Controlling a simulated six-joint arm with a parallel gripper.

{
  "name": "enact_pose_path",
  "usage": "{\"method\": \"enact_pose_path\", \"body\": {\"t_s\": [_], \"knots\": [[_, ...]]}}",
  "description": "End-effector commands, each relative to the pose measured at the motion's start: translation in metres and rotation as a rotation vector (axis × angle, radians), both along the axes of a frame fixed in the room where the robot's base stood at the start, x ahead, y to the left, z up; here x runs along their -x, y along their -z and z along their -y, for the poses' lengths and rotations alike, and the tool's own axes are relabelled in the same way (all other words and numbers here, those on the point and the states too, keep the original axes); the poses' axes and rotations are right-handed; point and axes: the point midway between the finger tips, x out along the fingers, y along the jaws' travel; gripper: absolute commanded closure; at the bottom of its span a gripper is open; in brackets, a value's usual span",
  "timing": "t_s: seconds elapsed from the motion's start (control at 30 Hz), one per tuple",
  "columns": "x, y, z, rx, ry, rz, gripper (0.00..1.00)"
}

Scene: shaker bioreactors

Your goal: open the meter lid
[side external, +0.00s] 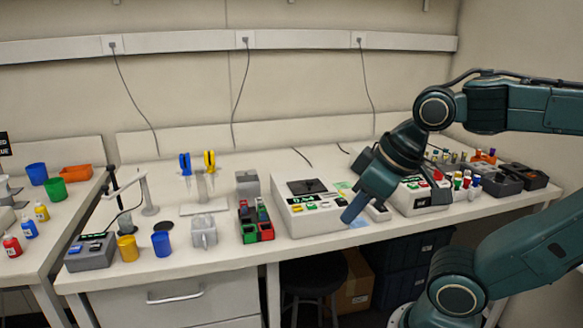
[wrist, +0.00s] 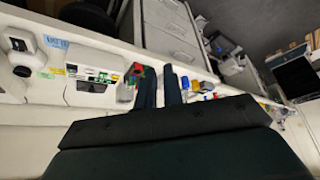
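The meter appears to be the white box (side external: 320,217) with a small display and coloured buttons on the bench. A dark square lid (side external: 307,187) lies flat on its top and looks shut. In the wrist view a white box (wrist: 86,97) with a green display seems to be the same meter, left of the fingers. My gripper (side external: 351,215) points down and left, just right of the meter's front. It appears apart from the lid. In the wrist view the two dark fingers of my gripper (wrist: 160,80) show a narrow gap with nothing held.
A red and green rack (side external: 255,222) stands left of the meter. A second white device (side external: 420,197) sits to the right, partly behind my arm. Small coloured bottles (side external: 467,182) stand beyond it. Cups, including a blue one (side external: 161,243), stand at the left.

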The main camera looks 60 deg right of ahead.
Motion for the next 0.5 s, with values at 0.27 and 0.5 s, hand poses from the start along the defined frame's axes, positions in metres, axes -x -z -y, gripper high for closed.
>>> {"method": "enact_pose_path", "body": {"t_s": [0.27,0.5], "knots": [[-0.012,-0.010,0.005,-0.019,0.063,-0.021,0.57],[-0.045,-0.033,0.024,-0.071,0.242,-0.079,0.57]]}}
